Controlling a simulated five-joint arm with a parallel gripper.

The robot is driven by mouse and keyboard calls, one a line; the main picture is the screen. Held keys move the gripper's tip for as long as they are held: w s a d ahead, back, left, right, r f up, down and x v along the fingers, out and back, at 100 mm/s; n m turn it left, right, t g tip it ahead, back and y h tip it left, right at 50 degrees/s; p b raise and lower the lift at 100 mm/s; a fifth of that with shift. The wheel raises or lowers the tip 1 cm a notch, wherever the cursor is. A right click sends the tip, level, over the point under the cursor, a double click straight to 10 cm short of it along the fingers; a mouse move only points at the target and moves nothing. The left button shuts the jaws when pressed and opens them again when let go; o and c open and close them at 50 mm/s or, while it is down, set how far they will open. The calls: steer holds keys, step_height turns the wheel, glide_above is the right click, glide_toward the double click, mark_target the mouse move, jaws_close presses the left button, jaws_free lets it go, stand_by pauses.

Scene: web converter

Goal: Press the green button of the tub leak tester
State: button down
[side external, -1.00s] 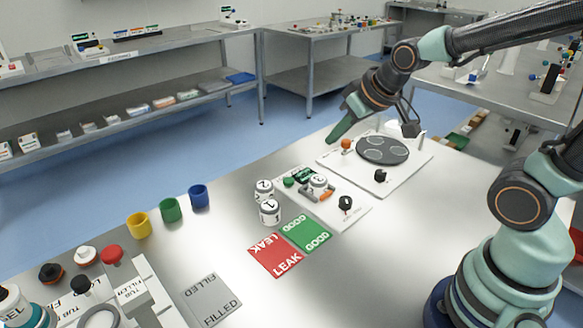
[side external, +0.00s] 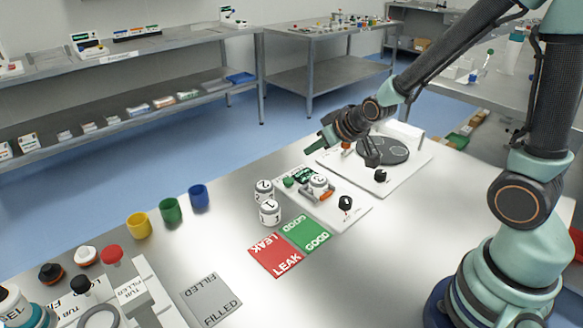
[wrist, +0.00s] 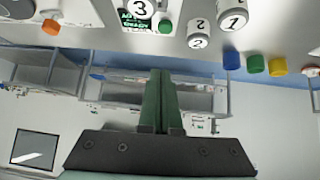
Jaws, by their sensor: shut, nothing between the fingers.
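The tub leak tester (side external: 351,217) is a white plate with a small green button (side external: 288,182), a dark green display (side external: 305,175) and a black knob (side external: 345,203). A white tub marked 3 (side external: 318,183) sits on it beside an orange-tipped part. The green button (wrist: 165,26) also shows near the top of the wrist view, beside the display. My gripper (side external: 315,147) is shut and empty, its green fingers above and behind the tester, apart from the button. The shut fingers (wrist: 161,75) point up the wrist view.
Two white tubs, marked 2 (side external: 264,190) and 1 (side external: 270,212), stand left of the tester. Red LEAK (side external: 274,256) and green GOOD (side external: 305,233) mats lie in front. A plate with a dark round disc (side external: 400,152) lies behind right. Yellow, green and blue cups stand farther left.

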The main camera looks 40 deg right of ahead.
glide_above(286, 178)
steer(key=s, duration=0.3)
step_height(286, 178, down, 7)
steer(key=shift+s+r, duration=0.15)
steer(key=f, duration=0.3)
steer(key=shift+w, duration=0.25)
steer(key=shift+f, duration=0.7)
steer(key=shift+f, duration=0.1)
